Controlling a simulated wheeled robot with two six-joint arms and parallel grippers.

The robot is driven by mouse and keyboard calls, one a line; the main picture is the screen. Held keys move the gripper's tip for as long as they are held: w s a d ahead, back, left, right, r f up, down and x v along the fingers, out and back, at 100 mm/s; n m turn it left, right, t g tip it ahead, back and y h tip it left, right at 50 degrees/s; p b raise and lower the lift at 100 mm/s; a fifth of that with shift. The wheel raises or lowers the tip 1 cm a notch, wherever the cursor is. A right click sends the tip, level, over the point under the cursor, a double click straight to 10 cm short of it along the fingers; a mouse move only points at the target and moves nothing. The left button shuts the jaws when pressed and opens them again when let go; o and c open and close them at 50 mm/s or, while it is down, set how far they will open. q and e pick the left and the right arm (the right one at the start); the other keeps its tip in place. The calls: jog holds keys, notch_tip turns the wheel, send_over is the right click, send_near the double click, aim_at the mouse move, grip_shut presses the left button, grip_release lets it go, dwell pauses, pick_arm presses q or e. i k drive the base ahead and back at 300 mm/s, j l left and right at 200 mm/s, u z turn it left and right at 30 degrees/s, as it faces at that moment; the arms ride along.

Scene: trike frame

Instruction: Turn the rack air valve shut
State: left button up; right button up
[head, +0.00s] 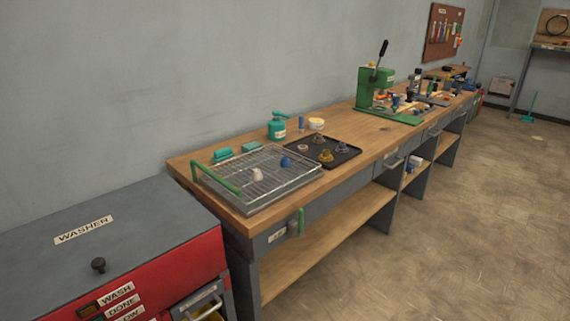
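A valve with a green handle (301,221) is mounted on the front face of the wooden bench, below the wire rack (262,180). The handle stands about upright beside a grey fitting (292,228). A small white label (277,236) is just left of it, its text too small to read surely. I cannot tell from the handle alone whether the valve is open or shut. Neither of my grippers is in view.
The red and grey washer (130,225) stands left of the bench (340,187). A black tray (335,149) with several parts, a teal can (277,127) and a green press (375,88) are on the bench. Open floor (450,230) lies in front.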

aim_at(300, 233)
jog(key=z, duration=0.75)
jog(key=i+l+z, duration=0.25)
jog(key=i, duration=0.3)
jog(key=i+j+z, duration=0.1)
jog(key=i+z, duration=0.15)
jog(key=i, duration=2)
jog(key=i+u, duration=0.15)
jog(key=i, duration=0.3)
jog(key=i+l+u, duration=0.15)
jog(key=i, duration=0.35)
jog(key=i+l+u, duration=0.2)
jog(key=i, duration=0.25)
jog(key=u, duration=1.9)
